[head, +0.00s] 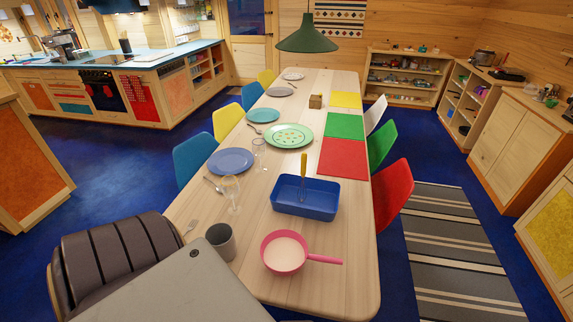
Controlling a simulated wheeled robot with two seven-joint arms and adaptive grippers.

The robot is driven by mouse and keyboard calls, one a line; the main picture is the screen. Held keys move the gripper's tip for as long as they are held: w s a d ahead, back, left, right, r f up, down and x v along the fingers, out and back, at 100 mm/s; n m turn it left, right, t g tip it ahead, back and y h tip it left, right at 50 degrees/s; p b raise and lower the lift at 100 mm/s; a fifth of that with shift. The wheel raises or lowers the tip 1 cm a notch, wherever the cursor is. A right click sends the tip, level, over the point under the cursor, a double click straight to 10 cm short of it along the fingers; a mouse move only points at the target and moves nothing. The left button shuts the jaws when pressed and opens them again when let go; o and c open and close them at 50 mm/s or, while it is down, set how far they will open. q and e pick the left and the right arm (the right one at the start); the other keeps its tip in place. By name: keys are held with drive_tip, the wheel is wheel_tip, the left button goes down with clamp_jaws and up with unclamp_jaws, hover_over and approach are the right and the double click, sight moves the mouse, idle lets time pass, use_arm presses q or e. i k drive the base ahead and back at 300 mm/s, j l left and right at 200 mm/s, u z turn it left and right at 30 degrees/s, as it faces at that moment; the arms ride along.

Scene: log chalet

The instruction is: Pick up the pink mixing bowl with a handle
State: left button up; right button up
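Neither of my grippers is in view.
A blue tray (306,208) with a yellow-handled utensil (303,170) lies behind the bowl. A grey cup (221,241) and a wine glass (231,193) stand to its left. A red chair (393,194) is at the right side. Table (330,295) is bare before the bowl.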

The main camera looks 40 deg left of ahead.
sight(284, 252)
drive_tip(key=k+j+z, duration=0.45)
drive_tip(key=k+z, duration=0.2)
drive_tip(key=k+j+z, duration=0.1)
drive_tip(key=k+z, duration=0.25)
